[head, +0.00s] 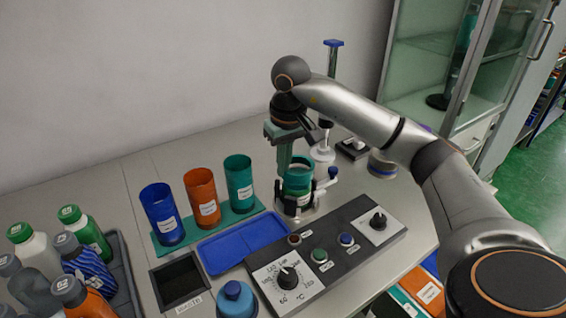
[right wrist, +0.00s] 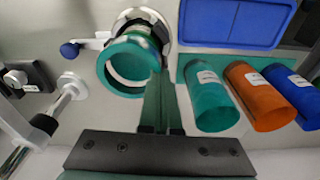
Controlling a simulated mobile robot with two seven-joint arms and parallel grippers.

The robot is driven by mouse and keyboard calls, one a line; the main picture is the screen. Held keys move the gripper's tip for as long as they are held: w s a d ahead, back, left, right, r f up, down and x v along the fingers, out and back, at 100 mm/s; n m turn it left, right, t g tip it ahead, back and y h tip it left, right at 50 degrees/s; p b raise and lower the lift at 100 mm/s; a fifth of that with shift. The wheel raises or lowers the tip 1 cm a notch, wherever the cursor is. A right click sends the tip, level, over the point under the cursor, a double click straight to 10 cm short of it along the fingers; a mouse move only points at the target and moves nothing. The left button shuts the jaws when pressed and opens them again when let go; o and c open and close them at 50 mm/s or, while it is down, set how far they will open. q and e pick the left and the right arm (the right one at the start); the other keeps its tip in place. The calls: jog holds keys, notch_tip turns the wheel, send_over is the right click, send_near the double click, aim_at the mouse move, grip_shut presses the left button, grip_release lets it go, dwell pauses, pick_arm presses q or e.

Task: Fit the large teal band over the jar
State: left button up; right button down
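The large teal band (head: 298,164) is an open ring at the top of the jar (head: 298,183), which stands in a dark clamp holder. In the right wrist view the teal band (right wrist: 103,68) looks hollow, with a pale surface inside its rim. How far down the jar it sits is not clear. My right gripper (head: 285,168) points down from above, its green fingers close together at the band's edge. The fingers (right wrist: 160,85) also meet the band's right side in the right wrist view and look shut on its wall. My left gripper is out of view.
Blue (head: 161,215), orange (head: 201,198) and teal (head: 238,182) tubes stand left of the holder. A blue tray (head: 243,243) and a control panel (head: 300,281) with knobs lie in front. Several bottles (head: 88,237) crowd the left. A stand with a white base (head: 322,153) is behind.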

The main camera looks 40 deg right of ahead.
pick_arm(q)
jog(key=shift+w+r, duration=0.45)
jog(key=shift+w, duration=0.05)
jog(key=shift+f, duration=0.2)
pick_arm(e)
jog(key=shift+f, duration=0.1)
jog(key=shift+f+b, duration=0.5)
jog(key=shift+f, duration=0.2)
jog(key=c, duration=0.6)
grip_release()
jog(key=shift+c, duration=0.2)
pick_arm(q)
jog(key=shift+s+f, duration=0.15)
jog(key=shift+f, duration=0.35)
pick_arm(e)
jog(key=shift+o, duration=0.3)
